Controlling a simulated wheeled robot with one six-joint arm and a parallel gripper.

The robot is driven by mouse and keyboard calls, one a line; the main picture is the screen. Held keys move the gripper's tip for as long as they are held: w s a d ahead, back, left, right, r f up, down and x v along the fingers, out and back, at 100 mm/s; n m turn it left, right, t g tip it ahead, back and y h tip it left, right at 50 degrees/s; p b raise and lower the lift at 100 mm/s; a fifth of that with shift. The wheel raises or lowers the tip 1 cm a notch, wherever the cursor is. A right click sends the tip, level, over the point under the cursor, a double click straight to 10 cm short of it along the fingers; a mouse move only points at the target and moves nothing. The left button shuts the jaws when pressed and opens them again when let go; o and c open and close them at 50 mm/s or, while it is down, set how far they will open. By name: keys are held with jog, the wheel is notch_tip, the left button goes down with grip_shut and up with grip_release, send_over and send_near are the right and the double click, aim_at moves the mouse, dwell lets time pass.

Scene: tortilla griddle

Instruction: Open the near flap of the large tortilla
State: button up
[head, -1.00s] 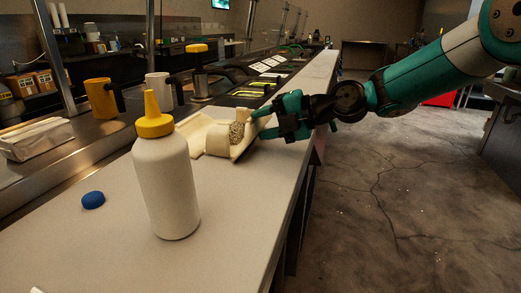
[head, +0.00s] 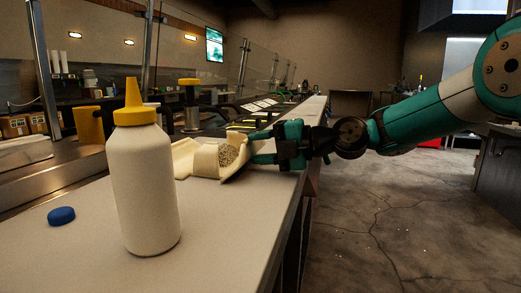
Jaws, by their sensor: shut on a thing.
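The large tortilla (head: 207,160) is pale cream and lies on the counter behind the white bottle. It has raised, folded parts, and a grainy grey-brown filling (head: 228,155) shows at its right side. My gripper (head: 260,147) reaches in from the right, with its teal fingers at the tortilla's right-hand flap (head: 240,165). It is shut on that flap, which stands raised beside the filling. The exact grip between the fingertips is small and partly hidden. The tortilla's far side is partly hidden too.
A white squeeze bottle (head: 144,190) with a yellow nozzle stands in front. A blue cap (head: 61,215) lies on the pale counter (head: 215,225). A yellow mug (head: 89,125) stands at the left. The counter's right edge drops to open floor (head: 390,220).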

jog(key=o, duration=0.9)
jog(key=shift+r, duration=0.15)
jog(key=shift+c, duration=0.2)
jog(key=shift+d, duration=0.1)
jog(key=p+v, duration=0.5)
jog(key=v, duration=1.2)
jog(key=shift+s+d, duration=0.1)
jog(key=shift+d, duration=0.05)
jog(key=shift+c, duration=0.3)
